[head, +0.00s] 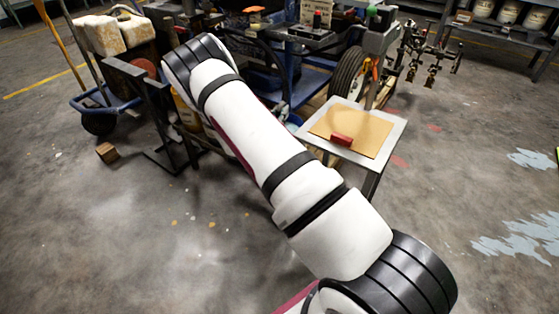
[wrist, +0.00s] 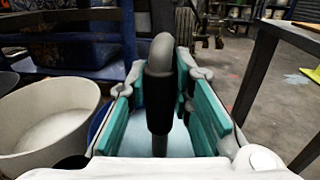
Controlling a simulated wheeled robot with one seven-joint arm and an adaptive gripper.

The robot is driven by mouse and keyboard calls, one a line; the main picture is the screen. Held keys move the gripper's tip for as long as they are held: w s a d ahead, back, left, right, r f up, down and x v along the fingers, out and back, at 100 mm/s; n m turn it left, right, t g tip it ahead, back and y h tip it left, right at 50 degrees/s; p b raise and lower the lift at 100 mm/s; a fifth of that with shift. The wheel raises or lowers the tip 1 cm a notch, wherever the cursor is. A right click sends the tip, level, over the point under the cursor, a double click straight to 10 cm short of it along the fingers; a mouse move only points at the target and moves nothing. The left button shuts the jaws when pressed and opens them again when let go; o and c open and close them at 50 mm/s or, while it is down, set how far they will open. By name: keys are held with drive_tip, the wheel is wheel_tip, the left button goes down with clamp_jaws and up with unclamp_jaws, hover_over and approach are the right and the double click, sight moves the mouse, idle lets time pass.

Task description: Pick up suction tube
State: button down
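In the wrist view, the suction tube (wrist: 160,90) stands upright, with a rounded grey top and a black sleeve below it. A thinner grey length runs down from the sleeve. My gripper (wrist: 162,88) has teal pads on both sides of the tube. The fingers are apart, with a gap visible to the right of the tube; the left gap is narrow, and I cannot tell whether that pad touches. In the head view, my gripper and the tube are hidden behind my arm.
A white bucket (wrist: 45,120) stands left of my gripper, and a dark metal frame (wrist: 258,75) is at the right. In the head view, a small table (head: 320,140) bears a brown board and a red block. A wheeled machine stands behind; floor at the front left is clear.

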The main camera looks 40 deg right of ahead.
drive_tip(key=shift+r, duration=0.1)
wheel_tip(320, 180, up, 26)
drive_tip(key=p, duration=1.5)
drive_tip(key=shift+r, duration=0.15)
